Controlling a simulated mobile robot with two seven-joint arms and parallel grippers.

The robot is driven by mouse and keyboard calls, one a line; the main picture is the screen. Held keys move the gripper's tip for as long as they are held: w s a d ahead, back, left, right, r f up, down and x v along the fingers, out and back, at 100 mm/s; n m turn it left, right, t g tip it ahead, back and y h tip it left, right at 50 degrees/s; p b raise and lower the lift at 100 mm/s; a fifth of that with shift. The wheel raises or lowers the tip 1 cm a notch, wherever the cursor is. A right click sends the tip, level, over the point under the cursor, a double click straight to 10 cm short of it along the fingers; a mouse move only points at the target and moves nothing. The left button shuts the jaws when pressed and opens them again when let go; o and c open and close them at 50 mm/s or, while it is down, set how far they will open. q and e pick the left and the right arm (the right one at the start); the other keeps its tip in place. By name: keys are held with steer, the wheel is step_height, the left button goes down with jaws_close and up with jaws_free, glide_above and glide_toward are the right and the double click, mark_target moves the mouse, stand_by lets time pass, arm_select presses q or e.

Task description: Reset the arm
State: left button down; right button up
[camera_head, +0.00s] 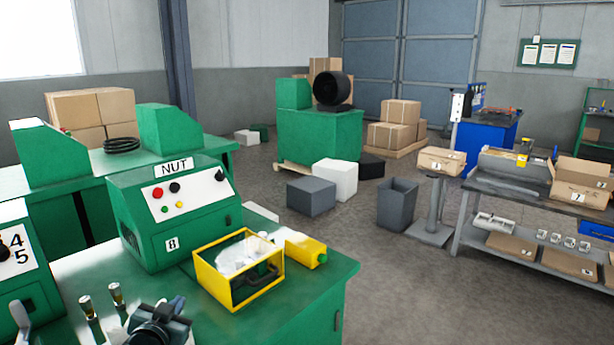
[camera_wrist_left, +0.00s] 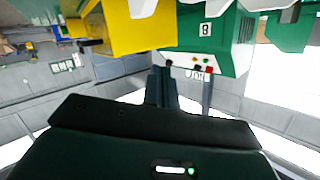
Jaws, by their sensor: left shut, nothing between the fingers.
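My left gripper (camera_head: 165,316) is low in the head view, at the front of the green bench, dark and partly cut off by the bottom edge. Its fingers also show in the left wrist view (camera_wrist_left: 161,76), close together with nothing between them. It is in front of the green NUT machine (camera_head: 168,212), marked 8, and left of the yellow-framed box (camera_head: 240,270). In the upside-down wrist view, the machine (camera_wrist_left: 205,48) and the yellow box (camera_wrist_left: 125,32) show beyond the fingers. My right gripper is not in view.
Two small metal-tipped posts (camera_head: 117,297) stand left of my gripper. A second green machine (camera_head: 20,255) is at the left edge. A grey bin (camera_head: 397,205) and a workbench (camera_head: 500,196) stand beyond on open floor.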

arm_select(q)
steer(key=s+d+f+g+h, duration=0.1)
steer(key=s+d+f, duration=0.3)
steer(key=s, duration=0.6)
steer(key=s+d+f+g+h, duration=0.1)
steer(key=s+d+f, duration=0.4)
steer(key=s, duration=0.6)
steer(key=s+d+f+g+h, duration=0.1)
steer(key=s+d+f, duration=0.4)
steer(key=s, duration=0.5)
steer(key=shift+s+d+n+g, duration=0.25)
steer(key=shift+s+n+g, duration=0.1)
steer(key=shift+g, duration=0.55)
steer(key=c, duration=2.2)
jaws_free()
